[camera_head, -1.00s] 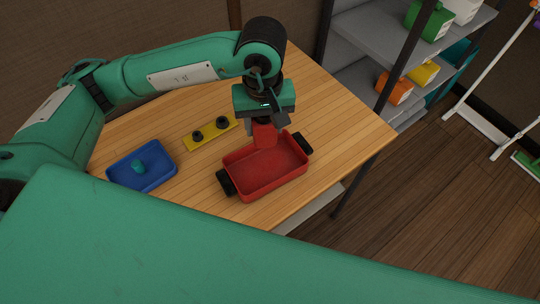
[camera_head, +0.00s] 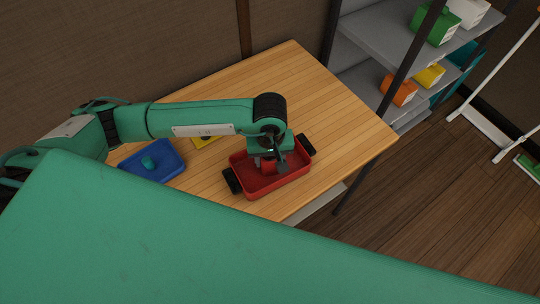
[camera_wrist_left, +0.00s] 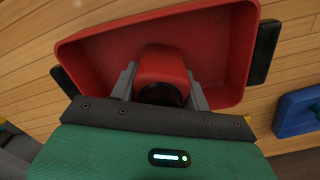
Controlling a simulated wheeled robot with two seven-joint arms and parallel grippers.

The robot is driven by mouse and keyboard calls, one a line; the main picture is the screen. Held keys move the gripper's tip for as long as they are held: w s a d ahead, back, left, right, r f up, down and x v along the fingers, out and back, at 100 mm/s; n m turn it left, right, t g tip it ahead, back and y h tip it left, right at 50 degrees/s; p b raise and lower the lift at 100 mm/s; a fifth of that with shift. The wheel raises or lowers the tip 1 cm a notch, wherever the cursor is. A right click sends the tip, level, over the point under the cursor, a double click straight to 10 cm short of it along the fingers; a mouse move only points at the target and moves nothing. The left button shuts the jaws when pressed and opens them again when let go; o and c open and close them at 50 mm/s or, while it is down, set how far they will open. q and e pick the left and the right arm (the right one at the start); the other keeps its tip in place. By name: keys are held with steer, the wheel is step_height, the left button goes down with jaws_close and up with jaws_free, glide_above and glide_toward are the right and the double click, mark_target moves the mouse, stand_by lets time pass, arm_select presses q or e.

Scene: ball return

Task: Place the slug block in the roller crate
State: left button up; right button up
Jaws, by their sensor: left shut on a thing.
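My left gripper (camera_head: 268,166) is low over the red crate (camera_head: 296,176), pointing down into it. In the left wrist view the gripper (camera_wrist_left: 162,90) is shut on a red block (camera_wrist_left: 162,62), which I take as the slug block, with a dark round part near the jaws. The block is within the outline of the red crate (camera_wrist_left: 225,50); whether it touches the floor I cannot tell. The crate has black pieces at both ends. My right gripper is not in view.
A blue tray (camera_head: 170,170) holding a teal piece (camera_head: 149,162) stands to the left. A yellow strip (camera_head: 205,141) is partly hidden behind my arm. The wooden table (camera_head: 335,110) is clear at the back and right. A grey shelf (camera_head: 375,40) stands beyond.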

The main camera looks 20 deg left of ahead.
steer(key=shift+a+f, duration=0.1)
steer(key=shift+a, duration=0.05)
arm_select(q)
steer(key=shift+f+b, duration=0.2)
steer(key=shift+b, duration=0.1)
steer(key=o, duration=1)
steer(key=shift+o, duration=0.2)
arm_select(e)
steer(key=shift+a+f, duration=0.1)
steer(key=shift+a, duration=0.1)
arm_select(q)
steer(key=shift+r, duration=0.1)
steer(key=shift+r+p, duration=0.25)
steer(key=shift+p, duration=0.1)
step_height(320, 180, up, 11)
steer(key=b, duration=0.4)
steer(key=shift+r, duration=0.4)
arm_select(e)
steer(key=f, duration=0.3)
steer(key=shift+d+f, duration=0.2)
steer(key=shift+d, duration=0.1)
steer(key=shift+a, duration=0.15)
